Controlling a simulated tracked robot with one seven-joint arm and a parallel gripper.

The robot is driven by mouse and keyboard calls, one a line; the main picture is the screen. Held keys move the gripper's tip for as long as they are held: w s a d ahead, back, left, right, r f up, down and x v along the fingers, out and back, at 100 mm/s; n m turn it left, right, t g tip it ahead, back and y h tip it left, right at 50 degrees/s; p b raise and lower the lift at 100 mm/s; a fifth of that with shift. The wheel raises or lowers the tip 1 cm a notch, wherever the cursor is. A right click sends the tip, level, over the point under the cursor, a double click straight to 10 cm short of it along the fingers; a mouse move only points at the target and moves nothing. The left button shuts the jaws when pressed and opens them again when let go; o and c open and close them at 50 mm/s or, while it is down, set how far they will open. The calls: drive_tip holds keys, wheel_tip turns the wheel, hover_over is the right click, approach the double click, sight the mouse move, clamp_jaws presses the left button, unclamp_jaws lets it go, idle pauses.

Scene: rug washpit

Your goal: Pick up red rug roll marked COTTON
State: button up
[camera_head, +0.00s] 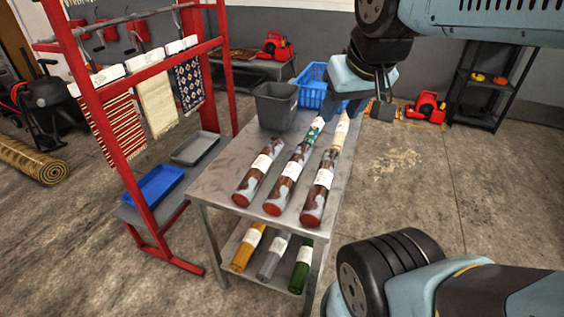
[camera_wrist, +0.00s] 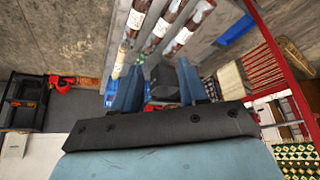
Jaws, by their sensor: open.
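Three rolls with red ends and red-brown and grey-blue mottling lie side by side on the metal table (camera_head: 225,185): a left roll (camera_head: 247,188), a middle roll (camera_head: 282,187) and a right roll (camera_head: 316,196). Each has a white label, too small to read, so I cannot tell which says COTTON. They also show at the top of the wrist view (camera_wrist: 184,37). Behind them lie a green patterned roll (camera_head: 313,134) and a cream roll (camera_head: 341,131). My gripper (camera_head: 344,107) is open and empty above the table's far end, apart from the three rolls.
A grey bin (camera_head: 275,106) and a blue crate (camera_head: 312,87) stand at the table's far end. Yellow, grey and green rolls (camera_head: 272,256) lie on the lower shelf. A red rack (camera_head: 100,125) with hanging rugs stands left. The floor to the right is mostly clear.

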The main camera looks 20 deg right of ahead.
drive_tip(key=o, duration=0.3)
drive_tip(key=shift+w, duration=0.25)
drive_tip(key=shift+o, duration=1.4)
drive_tip(key=w+f+n+g+h, duration=0.2)
drive_tip(key=w+f+n, duration=0.3)
drive_tip(key=w+n, duration=0.3)
drive_tip(key=shift+d+h, duration=0.15)
drive_tip(key=shift+h, duration=0.35)
drive_tip(key=n+g+h, duration=0.1)
drive_tip(key=n+h, duration=0.1)
drive_tip(key=n, duration=1.9)
hover_over(288, 171)
drive_tip(key=s+a, duration=0.3)
drive_tip(key=a, duration=0.2)
wheel_tip(288, 171, down, 22)
drive_tip(key=x, duration=0.7)
drive_tip(key=shift+w+a+f, duration=0.15)
drive_tip(key=shift+w+f, duration=0.05)
drive_tip(key=shift+x, duration=3.15)
